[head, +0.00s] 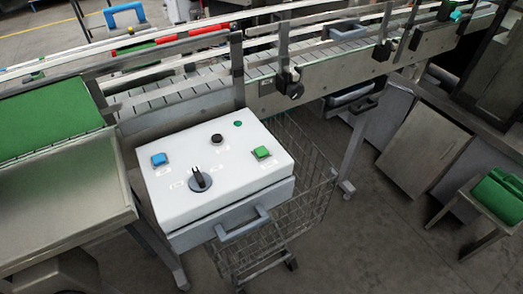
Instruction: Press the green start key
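The green start key (262,153) is a square green button on the right side of the white control box (230,195). A blue square key (159,159) sits on the left of the same panel. A dark rotary switch (199,179) is near the front, and a black round knob (217,140) is towards the back. A small green round spot (238,124) lies behind the green key. Neither of my grippers shows in the head view.
A conveyor with metal rails (330,47) runs behind the box. A metal table (60,200) with a green surface (48,115) stands at left. A wire basket cart (305,195) is at the box's right. A grey handle (243,223) juts from its front.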

